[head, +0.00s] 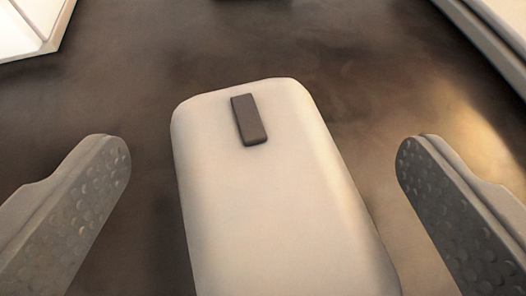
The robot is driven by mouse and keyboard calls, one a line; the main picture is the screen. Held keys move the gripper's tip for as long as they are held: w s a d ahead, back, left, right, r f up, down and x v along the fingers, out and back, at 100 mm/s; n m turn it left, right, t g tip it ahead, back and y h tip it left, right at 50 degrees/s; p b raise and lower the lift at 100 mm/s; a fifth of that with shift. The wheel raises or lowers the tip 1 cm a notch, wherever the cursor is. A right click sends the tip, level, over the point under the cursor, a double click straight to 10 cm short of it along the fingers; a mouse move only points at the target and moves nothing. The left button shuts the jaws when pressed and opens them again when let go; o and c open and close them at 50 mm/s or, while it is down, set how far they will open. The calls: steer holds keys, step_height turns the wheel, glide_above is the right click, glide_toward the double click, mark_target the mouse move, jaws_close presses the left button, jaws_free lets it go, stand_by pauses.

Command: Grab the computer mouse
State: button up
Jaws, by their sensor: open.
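A white computer mouse (265,200) with rounded corners and a dark grey scroll button near its far end lies in the middle of the head view. Its near end runs out of the bottom of the picture. My gripper (263,165) is open, with one grey dimpled finger on each side of the mouse. A gap shows between the mouse and each finger, and nothing is held. I cannot tell how high the fingers are above the surface.
The mouse lies on a dark brown, slightly shiny surface (350,60). A white-framed object (30,28) is at the top left. A pale edge (490,40) runs along the top right. A dark object (252,2) is cut off at the top. The surface beyond the mouse is clear.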

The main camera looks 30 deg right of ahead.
steer(key=c, duration=1.3)
steer(key=shift+r, duration=0.1)
